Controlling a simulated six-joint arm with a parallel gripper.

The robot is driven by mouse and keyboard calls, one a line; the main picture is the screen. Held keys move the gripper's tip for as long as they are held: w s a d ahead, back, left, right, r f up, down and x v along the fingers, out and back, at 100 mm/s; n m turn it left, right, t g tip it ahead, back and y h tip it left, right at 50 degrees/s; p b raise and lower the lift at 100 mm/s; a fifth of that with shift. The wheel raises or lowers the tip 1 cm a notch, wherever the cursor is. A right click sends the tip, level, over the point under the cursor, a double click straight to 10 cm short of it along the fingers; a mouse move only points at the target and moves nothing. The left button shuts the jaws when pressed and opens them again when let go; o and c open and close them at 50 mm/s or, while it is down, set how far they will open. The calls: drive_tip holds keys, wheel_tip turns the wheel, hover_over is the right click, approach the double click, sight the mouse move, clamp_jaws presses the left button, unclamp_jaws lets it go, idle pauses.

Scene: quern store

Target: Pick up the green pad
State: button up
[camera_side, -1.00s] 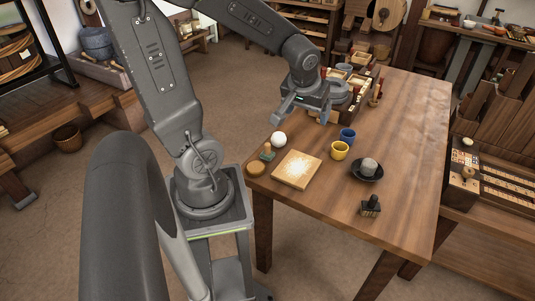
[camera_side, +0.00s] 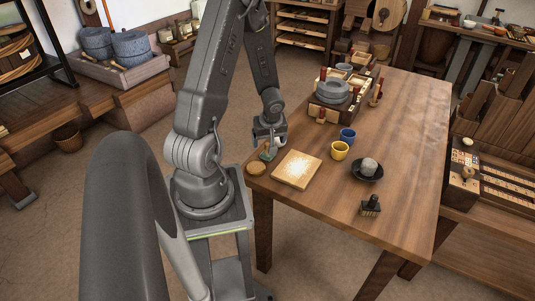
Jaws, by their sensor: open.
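The green pad (camera_side: 267,156) is small and lies on the left edge of the wooden table (camera_side: 400,130). It is between a round tan disc (camera_side: 256,169) and my gripper. My gripper (camera_side: 268,146) is open, pointing down just above and behind the pad. Its fingers cover the pad's upper side in this view, and I cannot tell whether they touch it. The white ball beside the pad is mostly or fully hidden behind my gripper.
A square wooden board (camera_side: 297,170) lies right of the pad. Yellow (camera_side: 340,151) and blue (camera_side: 347,136) cups and a dark dish (camera_side: 367,170) with a grey stone stand further right. A dark stamp-like block (camera_side: 371,205) is nearer. A grey quern (camera_side: 332,91) stands behind. The table's right side is clear.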

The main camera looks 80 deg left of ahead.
drive_tip(key=shift+a+x, duration=0.15)
drive_tip(key=shift+x, duration=1.65)
drive_tip(key=shift+a+x, duration=0.1)
drive_tip(key=shift+x, duration=1.75)
drive_tip(key=shift+r, duration=0.1)
drive_tip(key=shift+c, duration=0.3)
drive_tip(key=c, duration=0.7)
drive_tip(key=shift+c, duration=0.2)
drive_tip(key=shift+r, duration=0.15)
